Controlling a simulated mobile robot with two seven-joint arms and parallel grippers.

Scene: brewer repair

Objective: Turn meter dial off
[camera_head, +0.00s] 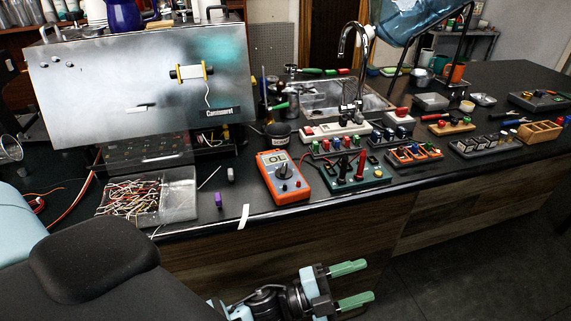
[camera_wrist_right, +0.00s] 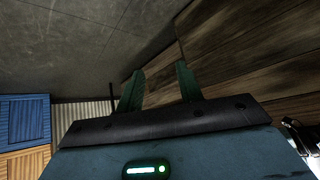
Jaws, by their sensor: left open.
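The orange multimeter (camera_head: 292,193) lies on the dark counter near its front edge, in the head view. Its round black dial (camera_head: 284,171) sits mid-face, below a lit display (camera_head: 275,159) whose characters are too small to read surely. My left gripper (camera_head: 358,283) is in front of the counter, below its edge, apart from the meter. Its two green fingers are spread and empty. My right gripper (camera_wrist_right: 160,68) shows in the right wrist view, its fingers apart with nothing between them. The meter is not in that view.
A green board with probes (camera_head: 357,176) stands right of the meter. A tray of wires (camera_head: 130,201) and a small purple part (camera_head: 218,200) lie left. A large metal panel (camera_head: 140,90) rises behind. Wooden cabinet fronts (camera_head: 420,215) line the counter below.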

